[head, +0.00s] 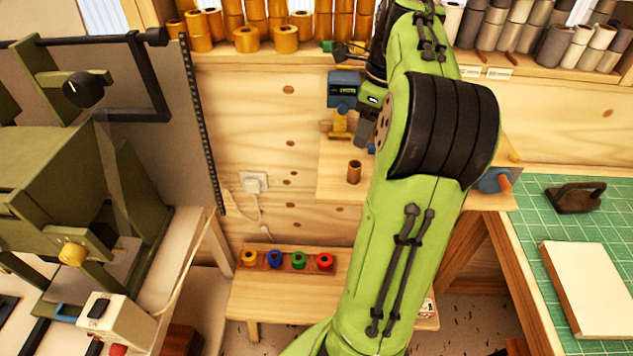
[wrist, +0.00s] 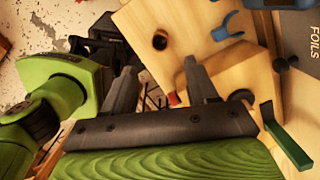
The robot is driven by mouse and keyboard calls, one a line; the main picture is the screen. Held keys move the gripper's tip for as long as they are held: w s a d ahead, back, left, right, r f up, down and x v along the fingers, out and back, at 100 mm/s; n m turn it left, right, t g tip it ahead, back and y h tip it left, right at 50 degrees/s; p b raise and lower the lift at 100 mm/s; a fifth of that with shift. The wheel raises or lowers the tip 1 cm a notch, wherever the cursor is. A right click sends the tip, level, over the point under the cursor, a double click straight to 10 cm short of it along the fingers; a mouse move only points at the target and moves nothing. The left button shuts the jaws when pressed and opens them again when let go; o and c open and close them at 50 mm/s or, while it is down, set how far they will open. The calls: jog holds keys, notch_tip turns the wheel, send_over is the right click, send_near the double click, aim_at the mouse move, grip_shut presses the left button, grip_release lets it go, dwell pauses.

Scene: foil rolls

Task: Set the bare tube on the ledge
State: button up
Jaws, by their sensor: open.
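A bare brown tube (head: 354,172) stands upright on a pale wooden surface (head: 335,188) against the back wall. In the wrist view I see a tube (wrist: 160,40) from above, with its dark open end showing, on pale wood. My gripper (wrist: 160,78) is open and its fingers are apart with nothing held between them. The tube lies beyond the fingertips, apart from them. In the head view my green arm covers the middle of the scene and hides much of the wooden surface. I cannot tell for certain which surface is the ledge.
A blue gauge (head: 344,90) stands behind the tube. Gold rolls (head: 285,38) and grey rolls (head: 553,45) fill the upper shelf. A low bench (head: 290,292) holds several coloured spools. A green machine (head: 60,170) stands left; a green mat (head: 530,205) lies right.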

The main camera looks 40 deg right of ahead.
jog(key=w+a+r+n+h, duration=0.1)
jog(key=a+n, duration=0.6)
jog(key=a, duration=0.2)
jog(key=w+a+r+n+h, duration=0.1)
jog(key=w+a+n, duration=0.1)
jog(key=a+n, duration=0.55)
jog(key=s+a+f+n+t, duration=0.2)
jog(key=s+a+n, duration=0.3)
jog(key=a+n, duration=0.2)
jog(key=s+a+f+n+t+y, duration=0.1)
jog(key=s+a+n, duration=0.4)
jog(key=n, duration=0.5)
notch_tip(320, 180, down, 3)
jog(key=a+t, duration=0.1)
jog(key=a, duration=0.1)
jog(key=shift+s+a+r, duration=0.15)
jog(key=shift+s+a, duration=0.1)
jog(key=shift+a, duration=0.15)
jog(key=shift+s+d, duration=0.1)
jog(key=shift+d, duration=0.1)
